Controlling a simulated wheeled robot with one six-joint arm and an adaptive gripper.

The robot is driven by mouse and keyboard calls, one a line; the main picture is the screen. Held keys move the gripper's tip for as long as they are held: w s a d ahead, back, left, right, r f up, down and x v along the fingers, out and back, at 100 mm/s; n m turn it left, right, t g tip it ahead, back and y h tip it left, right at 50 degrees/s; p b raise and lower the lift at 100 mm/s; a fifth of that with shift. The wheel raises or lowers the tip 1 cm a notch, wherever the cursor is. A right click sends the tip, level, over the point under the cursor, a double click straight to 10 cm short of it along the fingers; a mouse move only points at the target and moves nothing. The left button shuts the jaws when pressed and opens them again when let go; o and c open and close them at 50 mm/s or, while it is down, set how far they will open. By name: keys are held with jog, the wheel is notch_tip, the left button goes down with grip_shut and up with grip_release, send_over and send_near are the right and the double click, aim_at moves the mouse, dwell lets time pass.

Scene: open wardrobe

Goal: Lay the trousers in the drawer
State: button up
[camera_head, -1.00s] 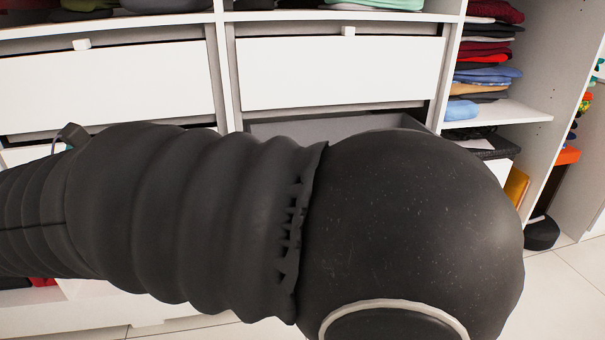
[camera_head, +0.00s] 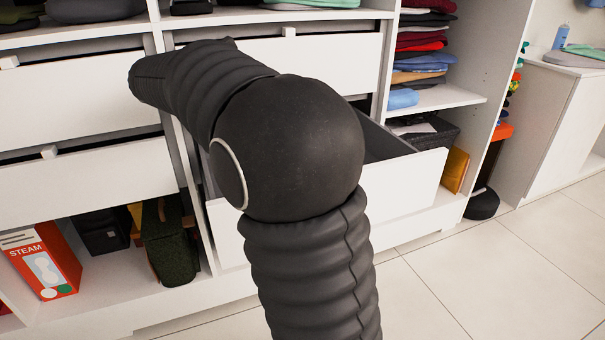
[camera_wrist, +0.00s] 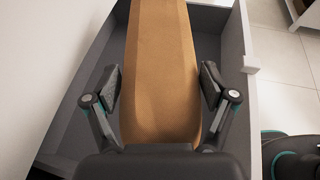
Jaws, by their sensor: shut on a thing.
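The trousers (camera_wrist: 160,50), a long folded tan-brown piece, lie lengthwise between the fingers of my gripper (camera_wrist: 161,90) in the wrist view. My gripper is shut on them, one finger along each side. The open drawer (camera_wrist: 243,45) is below, with its grey inside showing left and right of the cloth. I cannot tell whether the trousers touch the drawer floor. In the head view the pulled-out drawer (camera_head: 412,190) shows its white front and a grey side, partly hidden by my arm. The gripper and trousers do not show there.
Closed white drawers (camera_head: 300,62) sit above the open one. Folded clothes (camera_head: 420,60) fill shelves at the right. A red steam box (camera_head: 45,262) and a dark green bag (camera_head: 168,240) stand on the lower left shelf. Tiled floor (camera_head: 490,270) is free at the right.

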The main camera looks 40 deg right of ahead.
jog(key=shift+m+g, duration=0.8)
jog(key=shift+g, duration=0.1)
jog(key=x, duration=0.9)
jog(key=shift+s+d+b, duration=0.1)
jog(key=shift+s+b, duration=0.2)
jog(key=shift+b, duration=0.1)
jog(key=shift+m+g, duration=0.4)
jog(key=shift+g, duration=0.1)
jog(key=d+f+b, duration=0.1)
jog(key=f, duration=0.5)
jog(key=s+d+f+b, duration=0.1)
jog(key=d+f, duration=0.1)
jog(key=f, duration=0.4)
jog(key=s+d+f+b, duration=0.1)
jog(key=f, duration=0.4)
jog(key=shift+d+f, duration=0.35)
jog(key=shift+f, duration=0.05)
jog(key=o, duration=1.1)
jog(key=shift+f, duration=0.15)
jog(key=shift+o, duration=0.2)
jog(key=shift+w+r, duration=0.1)
jog(key=shift+r, duration=0.1)
jog(key=p+v, duration=0.1)
jog(key=v, duration=1.1)
